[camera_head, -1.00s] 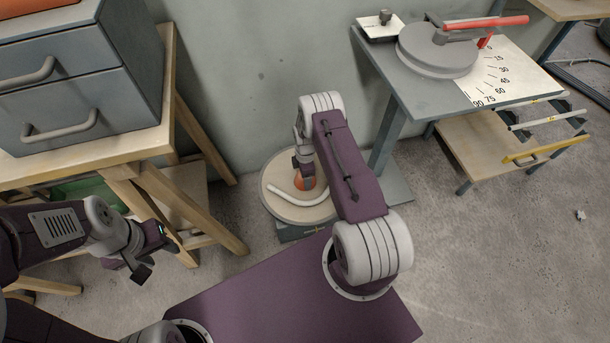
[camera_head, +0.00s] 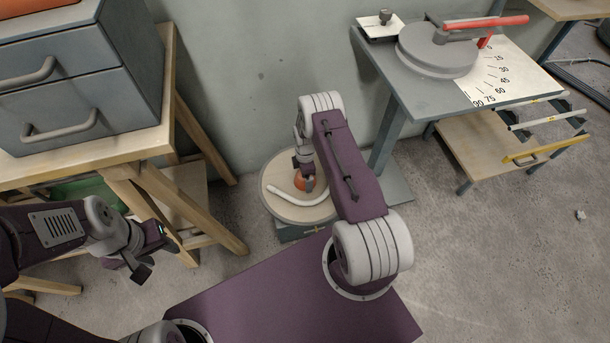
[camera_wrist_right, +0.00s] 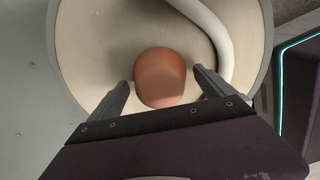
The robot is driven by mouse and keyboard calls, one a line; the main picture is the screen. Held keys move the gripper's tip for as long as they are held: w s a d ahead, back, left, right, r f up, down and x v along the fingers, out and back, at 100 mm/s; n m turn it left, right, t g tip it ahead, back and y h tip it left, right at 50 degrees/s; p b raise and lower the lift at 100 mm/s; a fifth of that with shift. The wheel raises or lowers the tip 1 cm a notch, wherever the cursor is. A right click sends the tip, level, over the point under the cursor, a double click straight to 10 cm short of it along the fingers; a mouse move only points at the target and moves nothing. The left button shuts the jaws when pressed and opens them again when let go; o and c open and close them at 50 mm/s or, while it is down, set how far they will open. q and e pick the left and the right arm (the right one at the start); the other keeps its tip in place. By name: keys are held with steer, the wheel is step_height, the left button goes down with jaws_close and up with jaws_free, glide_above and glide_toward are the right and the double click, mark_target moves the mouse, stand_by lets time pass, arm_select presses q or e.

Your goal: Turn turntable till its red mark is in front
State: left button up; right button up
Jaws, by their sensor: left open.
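The turntable is a round pale wooden disc (camera_head: 283,208) low on the floor by the wall. An orange knob (camera_head: 299,182) stands on it, and a bent whitish tube (camera_head: 290,198) lies across it. In the right wrist view, my right gripper (camera_wrist_right: 163,78) is open, with one finger on each side of the orange knob (camera_wrist_right: 160,78) and narrow gaps showing. I see no red mark; my right arm covers part of the disc. My left gripper (camera_head: 156,254) is open and empty, in front of the wooden bench at left.
The wooden bench (camera_head: 120,146) with grey drawers (camera_head: 80,100) stands at left. A grey table (camera_head: 415,100) at right carries a bender with a red handle (camera_head: 485,22) and an angle scale (camera_head: 495,75). Open floor (camera_head: 500,250) lies at right.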

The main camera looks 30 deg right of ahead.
step_height(320, 180, up, 9)
steer(key=p, duration=0.4)
steer(key=shift+p, duration=0.35)
